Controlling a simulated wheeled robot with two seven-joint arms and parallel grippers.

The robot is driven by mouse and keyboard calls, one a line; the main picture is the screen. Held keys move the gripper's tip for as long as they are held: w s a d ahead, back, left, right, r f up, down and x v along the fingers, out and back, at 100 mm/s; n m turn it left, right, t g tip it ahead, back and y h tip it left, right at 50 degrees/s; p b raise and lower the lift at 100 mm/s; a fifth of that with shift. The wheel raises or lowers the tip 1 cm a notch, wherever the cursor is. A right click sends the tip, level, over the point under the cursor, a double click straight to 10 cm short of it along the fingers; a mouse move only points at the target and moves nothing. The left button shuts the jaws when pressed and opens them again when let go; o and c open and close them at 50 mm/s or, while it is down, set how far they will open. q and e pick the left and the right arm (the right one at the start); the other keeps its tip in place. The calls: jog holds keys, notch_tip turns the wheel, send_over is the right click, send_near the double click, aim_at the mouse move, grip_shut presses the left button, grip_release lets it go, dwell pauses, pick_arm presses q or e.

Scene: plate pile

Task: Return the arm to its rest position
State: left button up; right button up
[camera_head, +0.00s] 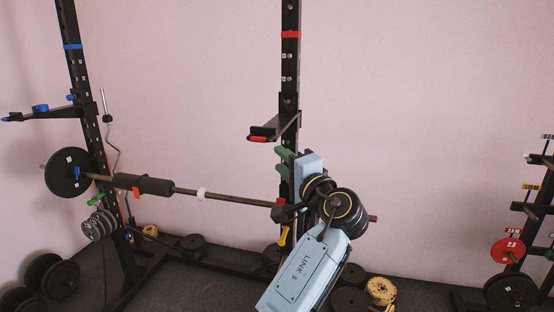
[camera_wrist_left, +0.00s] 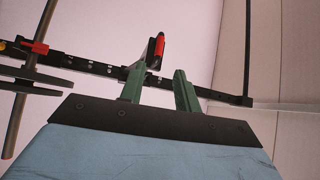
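My left arm comes up from the bottom centre in the head view, its link marked "LINK 5". My left gripper (camera_head: 281,162) is beside the right rack upright, above the barbell. Its two green fingers point left. The left wrist view shows the fingers (camera_wrist_left: 158,88) spread apart with nothing held between them. My right gripper is in neither view.
A barbell (camera_head: 240,198) lies across the rack, with a black plate (camera_head: 66,173) on its left end; my arm hides part of its right side. A red-ended support (camera_head: 265,134) juts out above my gripper. Plates (camera_head: 381,291) lie on the floor. A plate stand (camera_head: 531,210) is right.

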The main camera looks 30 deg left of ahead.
pick_arm(q)
jog(key=shift+f, duration=0.1)
dwell(0.4)
